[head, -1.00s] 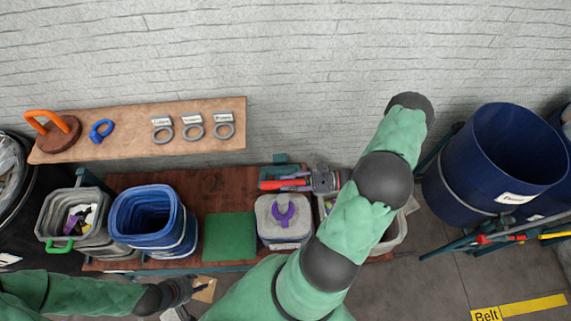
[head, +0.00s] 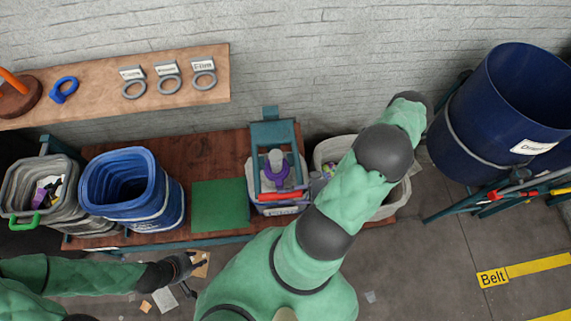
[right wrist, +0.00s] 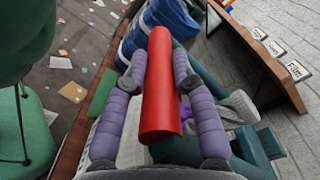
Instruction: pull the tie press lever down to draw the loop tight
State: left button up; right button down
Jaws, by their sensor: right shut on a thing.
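The tie press has a teal lever frame (head: 273,130) with a red handle bar (head: 282,195) across its front end. The lever lies down over the grey bag (head: 252,180) in its bin, with the bar at the near side. A purple tie loop (head: 276,177) sits around the bag's neck, inside the frame. In the right wrist view, my right gripper (right wrist: 159,65) has its purple fingers on both sides of the red bar (right wrist: 161,95).
A green mat (head: 220,205), a blue bin (head: 130,220) and a grey bin (head: 22,195) stand left of the press. A pale bin (head: 328,150) is right of it, partly behind my arm. A wall shelf (head: 110,78) carries labelled rings. A blue barrel (head: 470,145) stands at right.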

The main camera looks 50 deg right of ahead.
jog(key=shift+s+a+f+b, duration=0.1)
jog(key=shift+f+b, duration=0.25)
jog(key=shift+f, duration=0.4)
jog(key=shift+s+a+f+b, duration=0.1)
jog(key=shift+f+b, duration=0.25)
jog(key=shift+f, duration=0.45)
jog(key=c, duration=1)
grip_release()
jog(key=v, duration=1.2)
